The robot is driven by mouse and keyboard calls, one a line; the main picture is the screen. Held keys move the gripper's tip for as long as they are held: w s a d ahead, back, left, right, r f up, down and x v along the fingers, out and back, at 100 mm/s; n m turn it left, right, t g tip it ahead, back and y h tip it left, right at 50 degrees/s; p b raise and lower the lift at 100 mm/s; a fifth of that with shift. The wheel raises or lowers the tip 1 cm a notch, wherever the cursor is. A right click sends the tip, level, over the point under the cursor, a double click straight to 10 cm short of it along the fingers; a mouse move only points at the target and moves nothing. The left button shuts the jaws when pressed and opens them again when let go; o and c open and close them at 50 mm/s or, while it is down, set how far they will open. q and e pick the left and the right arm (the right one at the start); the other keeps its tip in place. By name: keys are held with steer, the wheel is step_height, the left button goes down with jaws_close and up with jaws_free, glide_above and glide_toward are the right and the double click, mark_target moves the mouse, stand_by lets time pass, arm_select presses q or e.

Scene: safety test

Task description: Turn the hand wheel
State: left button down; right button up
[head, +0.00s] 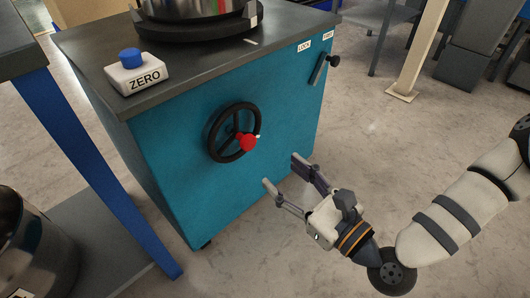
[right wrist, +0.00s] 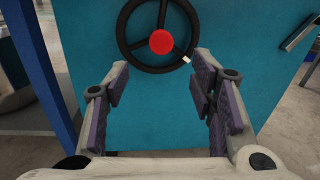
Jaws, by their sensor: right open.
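The hand wheel (head: 223,146) is a black ring with spokes on the front of a teal cabinet (head: 170,150). A red knob (head: 247,142) sits at the wheel's right side in the head view. In the right wrist view the wheel (right wrist: 124,46) is ahead at the top, with the red knob (right wrist: 162,42) near its middle. My right gripper (head: 284,172) is open and empty, below and to the right of the wheel, apart from it. Its two fingers (right wrist: 158,90) show spread in the right wrist view. My left gripper is not in view.
A white ZERO box with a blue button (head: 131,56) and a round metal vessel (head: 190,8) stand on the cabinet's dark top. A lever (head: 319,70) is on the cabinet's upper right. A blue table leg (head: 80,150) stands at left.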

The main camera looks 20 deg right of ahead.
mark_target(250, 144)
steer(key=w+a+m+b, duration=0.1)
steer(key=w, duration=0.3)
steer(key=w+a+b, duration=0.1)
steer(key=w, duration=0.2)
steer(key=w+a+m+b, duration=0.1)
steer(key=w, duration=0.3)
steer(key=shift+w+r+m, duration=0.1)
steer(key=shift+w+m, duration=0.2)
steer(key=shift+w, duration=0.05)
steer(key=shift+c, duration=0.3)
